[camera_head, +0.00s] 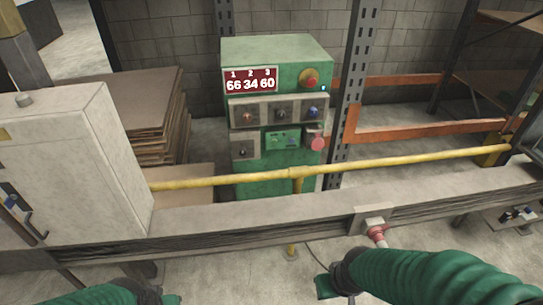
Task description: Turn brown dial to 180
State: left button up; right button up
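The green control cabinet (278,48) stands beyond the rail. Its red display (250,80) reads 66, 34 and 60 under the numbers 1, 2 and 3. Below it is a row of three dials: a brownish-red one (247,116) at left, a dark one (280,115) in the middle and a blue one (312,112) at right. The left one looks like the brown dial; its pointer is too small to read. My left gripper (158,297) is at the bottom left edge, partly cut off. My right gripper (333,288) is at the bottom centre. Both are well short of the dials.
A yellow pipe (390,164) and a grey conveyor rail (270,220) cross in front of the cabinet. A red emergency knob (310,82) and a pink-red knob (317,144) stick out of the cabinet. A grey box (75,165) stands at left.

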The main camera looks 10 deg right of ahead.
aim_at(247, 117)
jog(key=i+j, duration=0.8)
jog(key=j, duration=0.15)
jog(key=z, duration=0.05)
